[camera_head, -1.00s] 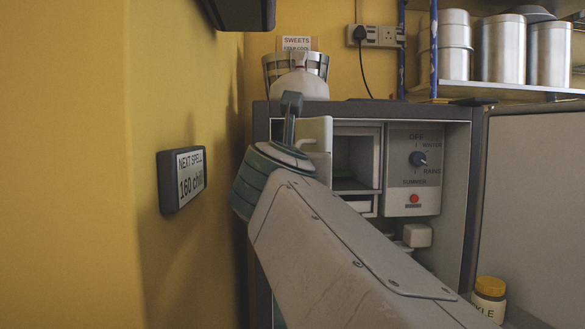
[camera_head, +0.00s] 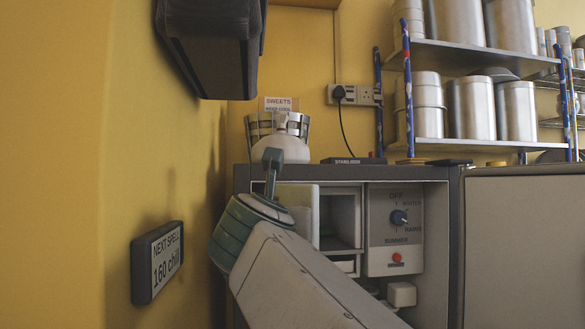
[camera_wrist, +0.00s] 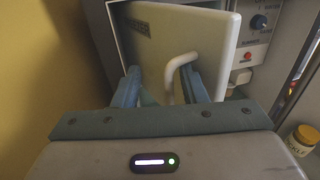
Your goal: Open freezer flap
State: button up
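The freezer flap (camera_head: 303,198) is a pale panel standing swung out at the left of the freezer compartment (camera_head: 342,215), whose inside shows in the head view. In the wrist view the flap (camera_wrist: 205,35) fills the middle, with a pale bent handle (camera_wrist: 182,66) on its face. My gripper (camera_wrist: 160,90) has its two teal fingers apart at the flap, with the handle between them, nearer the right finger. I cannot tell whether a finger touches the handle. In the head view my arm hides the fingertips and the flap's lower part.
A control panel with a blue knob (camera_head: 398,217) sits right of the compartment. The open fridge door (camera_head: 525,240) stands at right. A yellow wall with a dark sign (camera_head: 158,262) is close at left. A yellow-lidded jar (camera_wrist: 300,140) is at lower right. Steel canisters (camera_head: 468,108) stand on shelves.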

aim_at(319, 231)
jog(key=s+d+r+p, duration=0.4)
jog(key=d+r, duration=0.5)
jog(key=d, duration=0.2)
jog(key=shift+w+f, duration=0.25)
grip_shut()
jog(key=w+a+f+n+y, duration=0.1)
jog(key=f+n+y, duration=0.1)
jog(key=n, duration=0.4)
jog(key=w+a+f+n+y+p, duration=0.1)
jog(key=f+n+y, duration=0.1)
jog(key=f+n, duration=0.3)
jog(key=w+a+f+n+y+p, duration=0.1)
jog(key=w+a+f+n+y, duration=0.1)
jog(key=f+n, duration=0.2)
jog(key=shift+w+n, duration=0.1)
jog(key=shift+n, duration=1.6)
notch_tip(319, 231, down, 11)
jog(key=d+n+g+y+p, duration=0.3)
jog(key=n+g+y+p, duration=0.2)
jog(key=n+g+p, duration=0.35)
jog(key=s+d+r+n+t+y+p, duration=0.2)
jog(key=s+d+r+n+y+p, duration=0.15)
jog(key=d+r+y+p, duration=0.45)
jog(key=w+a+r+h+p, duration=0.1)
jog(key=w+a+p, duration=0.1)
jog(key=w+a, duration=0.3)
jog(key=shift+w+r+h, duration=0.35)
jog(key=shift+w+h, duration=0.05)
